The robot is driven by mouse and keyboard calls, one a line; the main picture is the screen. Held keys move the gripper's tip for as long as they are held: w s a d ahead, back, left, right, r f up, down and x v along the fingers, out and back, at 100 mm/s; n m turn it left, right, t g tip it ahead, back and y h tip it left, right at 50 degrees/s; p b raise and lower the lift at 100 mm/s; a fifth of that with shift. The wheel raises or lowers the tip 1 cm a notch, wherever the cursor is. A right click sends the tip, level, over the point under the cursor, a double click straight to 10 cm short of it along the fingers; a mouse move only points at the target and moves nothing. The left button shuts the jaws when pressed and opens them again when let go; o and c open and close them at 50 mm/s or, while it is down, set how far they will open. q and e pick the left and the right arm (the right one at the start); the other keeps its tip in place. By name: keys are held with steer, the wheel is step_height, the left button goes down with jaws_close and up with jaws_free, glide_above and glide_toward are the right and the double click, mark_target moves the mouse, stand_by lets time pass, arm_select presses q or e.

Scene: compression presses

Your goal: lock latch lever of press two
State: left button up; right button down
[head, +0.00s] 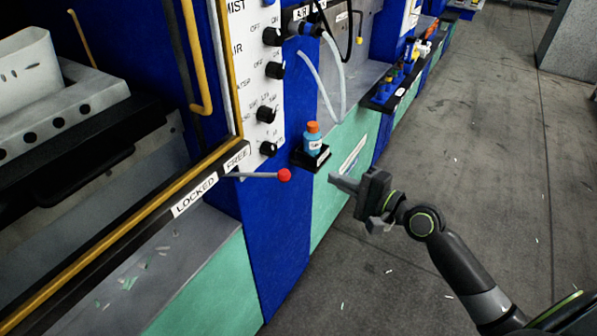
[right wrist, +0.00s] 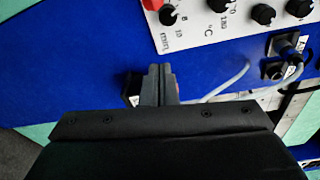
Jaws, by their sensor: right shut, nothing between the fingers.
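The latch lever is a thin grey rod with a red ball end (head: 284,175). It sticks out to the right from the press edge, by the FREE label (head: 237,160). The LOCKED label (head: 196,195) is further down-left along the same edge. My right gripper (head: 335,181) is shut and empty, to the right of the red ball, with a visible gap in the head view. Its closed fingers (right wrist: 158,84) point at the blue press front in the right wrist view. A small reddish patch shows behind them; I cannot tell what it is. My left gripper is not in view.
A blue bottle with an orange cap (head: 312,140) stands in a small black holder just above the lever. A white panel with black knobs (head: 267,115) is above. Clear hoses (head: 330,75) hang beyond. The grey floor (head: 480,150) at right is open.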

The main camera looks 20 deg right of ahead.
steer(key=shift+w, duration=0.1)
steer(key=r+p+x, duration=0.1)
steer(key=x, duration=0.9)
steer(key=s+a+p, duration=0.2)
steer(key=s, duration=0.1)
steer(key=shift+a+f, duration=0.1)
steer(key=shift+a, duration=0.2)
